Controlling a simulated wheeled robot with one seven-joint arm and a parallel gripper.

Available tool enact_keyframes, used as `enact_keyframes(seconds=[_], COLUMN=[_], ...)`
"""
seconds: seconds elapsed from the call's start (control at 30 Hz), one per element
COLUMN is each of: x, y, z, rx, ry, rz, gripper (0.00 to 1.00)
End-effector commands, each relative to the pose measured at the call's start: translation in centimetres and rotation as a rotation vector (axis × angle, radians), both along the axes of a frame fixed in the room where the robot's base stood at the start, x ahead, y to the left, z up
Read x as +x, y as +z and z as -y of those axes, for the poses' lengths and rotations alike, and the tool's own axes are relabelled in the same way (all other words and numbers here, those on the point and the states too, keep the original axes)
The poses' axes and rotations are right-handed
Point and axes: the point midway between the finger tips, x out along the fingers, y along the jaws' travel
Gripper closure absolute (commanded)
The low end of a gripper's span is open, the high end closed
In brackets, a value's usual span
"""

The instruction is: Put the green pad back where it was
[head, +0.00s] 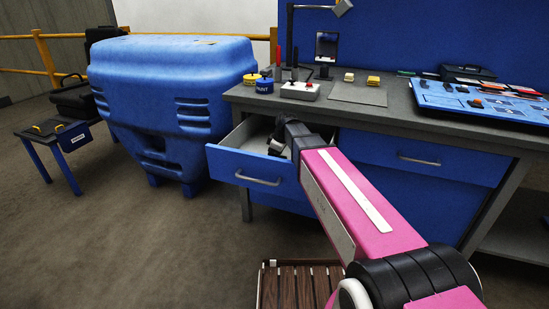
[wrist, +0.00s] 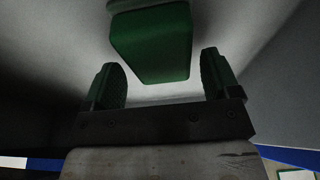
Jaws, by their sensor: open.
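The green pad (wrist: 152,45) is a block with rounded edges at the top middle of the wrist view, inside the pale-walled drawer. My gripper (wrist: 161,70) is open. Its two dark fingers stand to the left and right of the pad's near end, with a visible gap on each side. In the head view my gripper (head: 279,142) reaches down into the open blue-fronted drawer (head: 232,170). The pad cannot be made out in the head view, where the drawer front and my arm hide most of the inside.
The workbench (head: 430,122) carries yellow and blue pots, a red-and-white button box (head: 299,91), a grey mat (head: 358,95) and a blue tool board (head: 475,103). A closed drawer (head: 418,159) sits at the right. A large blue casing (head: 170,90) stands left of the bench.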

Motion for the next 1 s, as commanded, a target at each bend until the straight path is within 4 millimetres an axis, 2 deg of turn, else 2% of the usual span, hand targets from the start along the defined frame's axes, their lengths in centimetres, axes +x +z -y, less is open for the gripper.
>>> enact_keyframes(seconds=[0.6, 0.8, 1.0], x=[-1.0, -1.1, -1.2], y=[9.2, 10.8, 11.2], z=[2.6, 3.0, 3.1], rx=[0.000, 0.000, 0.000], ry=[-0.001, 0.000, 0.000], rz=[0.002, 0.000, 0.000], gripper=[0.18, 0.18, 0.18])
